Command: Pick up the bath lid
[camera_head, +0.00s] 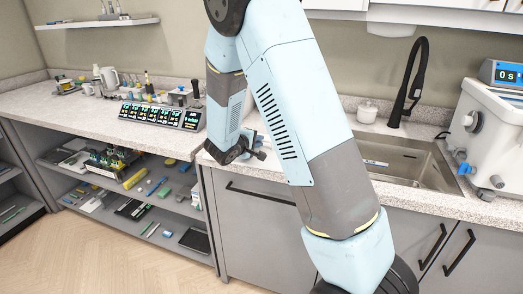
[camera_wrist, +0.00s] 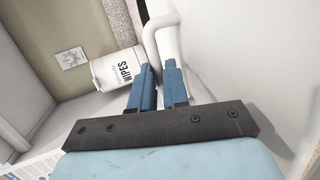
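In the wrist view, my gripper (camera_wrist: 158,66) has two blue fingers with a narrow gap between them. A curved white bar, which looks like the handle of the bath lid (camera_wrist: 151,42), runs down to the fingertips and into that gap. Whether the fingers press on it cannot be told. A large smooth white surface beside it on the right looks like the bath or its lid (camera_wrist: 235,60). In the head view my arm crosses the middle and hides most of that spot; the fingers do not show clearly there.
A white wipes tub (camera_wrist: 117,69) stands just left of the fingers, near a wall plate (camera_wrist: 70,58). In the head view, a sink (camera_head: 405,165) with a black tap (camera_head: 408,85) and a white device with a display (camera_head: 495,125) are right. A block of small displays (camera_head: 160,115) is left.

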